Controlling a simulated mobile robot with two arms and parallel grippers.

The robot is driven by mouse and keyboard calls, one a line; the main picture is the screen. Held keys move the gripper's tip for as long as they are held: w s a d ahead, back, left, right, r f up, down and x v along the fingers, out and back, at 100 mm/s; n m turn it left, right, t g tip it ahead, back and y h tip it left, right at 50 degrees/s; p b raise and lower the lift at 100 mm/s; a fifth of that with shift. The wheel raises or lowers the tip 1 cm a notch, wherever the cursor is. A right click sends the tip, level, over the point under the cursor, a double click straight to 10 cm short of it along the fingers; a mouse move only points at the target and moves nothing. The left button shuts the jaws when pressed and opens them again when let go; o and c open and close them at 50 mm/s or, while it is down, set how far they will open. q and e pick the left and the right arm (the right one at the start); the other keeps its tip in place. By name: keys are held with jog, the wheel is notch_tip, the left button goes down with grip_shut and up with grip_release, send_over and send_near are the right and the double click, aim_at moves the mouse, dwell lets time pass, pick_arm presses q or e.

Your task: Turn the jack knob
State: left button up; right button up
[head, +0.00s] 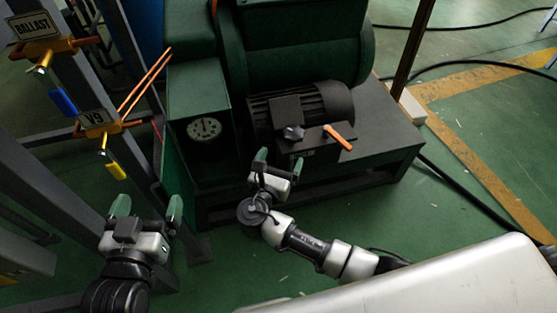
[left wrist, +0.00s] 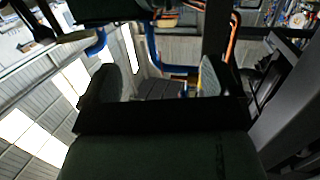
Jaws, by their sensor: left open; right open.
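No part in view is clearly marked as the jack knob. A grey star-shaped knob (head: 293,132) sits on the dark box at the motor's front in the head view; I cannot tell whether it is the jack knob. My right gripper (head: 278,164) is open and empty, just in front of and below this knob, apart from it. My left gripper (head: 147,207) is open and empty at the lower left, below the valves. In the left wrist view its two fingers (left wrist: 157,85) stand apart with nothing between them.
Valves labelled BALLAST (head: 37,27) and V9 (head: 96,119) are on grey posts. Black cables (head: 477,200) cross the floor at right.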

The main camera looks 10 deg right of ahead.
pick_arm(q)
jog(key=shift+s+a+f+g, duration=0.15)
jog(key=shift+f+g, duration=0.25)
jog(key=shift+f, duration=0.1)
pick_arm(e)
jog(key=shift+s+a, duration=0.35)
jog(key=shift+s, duration=0.15)
jog(key=n+t+y+b, duration=0.1)
jog(key=n+t+y, duration=0.2)
jog(key=n+y, duration=0.7)
send_near(294, 137)
jog(key=d+f+m+y, duration=0.2)
jog(key=w, duration=0.4)
jog(key=w+a, duration=0.1)
jog(key=w, duration=0.2)
jog(key=shift+r, duration=0.25)
jog(key=w, duration=0.3)
jog(key=shift+w+a, duration=0.3)
jog(key=shift+w, duration=0.35)
pick_arm(q)
jog(key=r+t, duration=0.2)
jog(key=r, duration=0.1)
jog(key=d+r+t+h, duration=0.1)
jog(key=t, duration=0.1)
jog(key=shift+w+r, duration=0.3)
jog(key=shift+r, duration=0.05)
